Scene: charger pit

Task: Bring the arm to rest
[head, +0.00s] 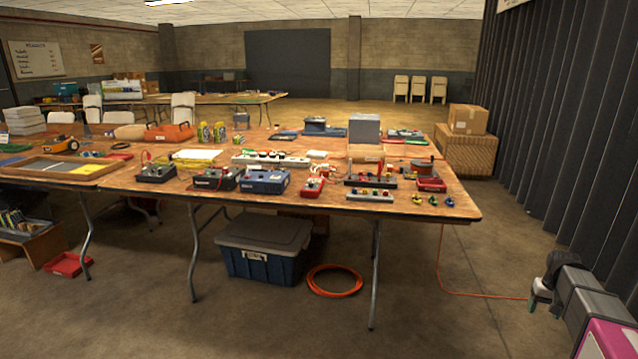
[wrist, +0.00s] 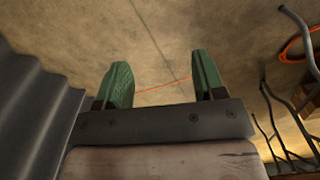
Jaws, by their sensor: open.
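My gripper (head: 540,294) is at the lower right in the head view, on the end of my arm. It hangs low over the open floor, to the right of the table (head: 330,200) and apart from it. In the wrist view my gripper (wrist: 164,84) shows two green fingers spread apart with nothing between them. Most of my arm is outside the head view.
A dark corrugated wall (head: 560,120) stands close on the right; it also shows in the wrist view (wrist: 30,120). The table carries testers and tools. A blue bin (head: 262,248) and an orange cable coil (head: 335,280) lie under it. Cardboard boxes (head: 467,150) stand behind. Floor between table and wall is mostly clear.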

